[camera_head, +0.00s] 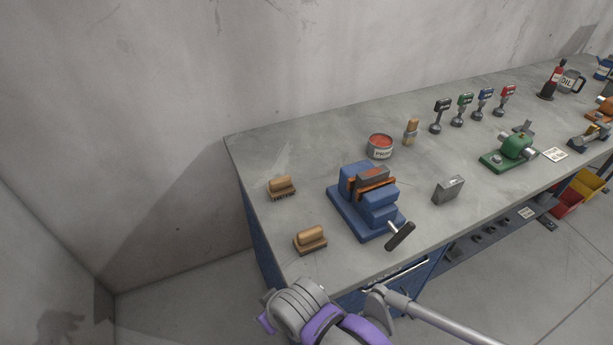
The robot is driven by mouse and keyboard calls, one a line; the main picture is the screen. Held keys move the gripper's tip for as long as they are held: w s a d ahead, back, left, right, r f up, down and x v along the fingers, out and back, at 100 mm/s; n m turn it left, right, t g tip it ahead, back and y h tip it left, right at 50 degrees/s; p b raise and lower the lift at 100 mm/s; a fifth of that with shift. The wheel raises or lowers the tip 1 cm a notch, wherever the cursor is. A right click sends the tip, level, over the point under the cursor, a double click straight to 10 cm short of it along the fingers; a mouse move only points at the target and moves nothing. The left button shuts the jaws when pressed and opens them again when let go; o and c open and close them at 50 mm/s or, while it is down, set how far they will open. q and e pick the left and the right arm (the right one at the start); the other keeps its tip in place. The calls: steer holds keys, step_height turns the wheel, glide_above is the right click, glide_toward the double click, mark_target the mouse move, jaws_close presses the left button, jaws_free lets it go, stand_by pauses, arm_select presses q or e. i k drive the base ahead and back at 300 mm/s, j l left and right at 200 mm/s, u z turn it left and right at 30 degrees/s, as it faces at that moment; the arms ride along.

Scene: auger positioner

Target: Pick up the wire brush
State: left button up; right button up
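Two small brushes with tan wooden handles lie near the left end of the grey workbench (240,152). The back brush (282,186) sits closer to the wall, and the front brush (310,238) is near the front left corner. Both have a darker lower part resting on the bench; I cannot tell from here which has wire bristles. Nothing holds either of them. Grey and purple links of my own arm show at the bottom edge, below the bench front. Neither of my grippers can be made out.
A blue vise (352,213) with a dark handle stands right of the brushes, holding a grey block. A red-topped can (380,147), an upright brush (411,131) and a metal block (448,190) are beyond. Bare bench surrounds both brushes.

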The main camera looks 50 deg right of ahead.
mark_target(278, 186)
steer(key=i+z, duration=0.15)
steer(key=z, duration=0.3)
steer(key=i+j+z, duration=0.15)
steer(key=z, duration=0.35)
steer(key=i+j+z, duration=0.15)
steer(key=z, duration=0.3)
steer(key=i+j+z, duration=0.15)
steer(key=z, duration=0.3)
steer(key=j+z, duration=0.25)
steer(key=z, duration=0.2)
steer(key=i+j+z, duration=0.1)
steer(key=j+z, duration=0.2)
steer(key=z, duration=0.2)
steer(key=j+z, duration=0.95)
steer(key=i+l, duration=0.05)
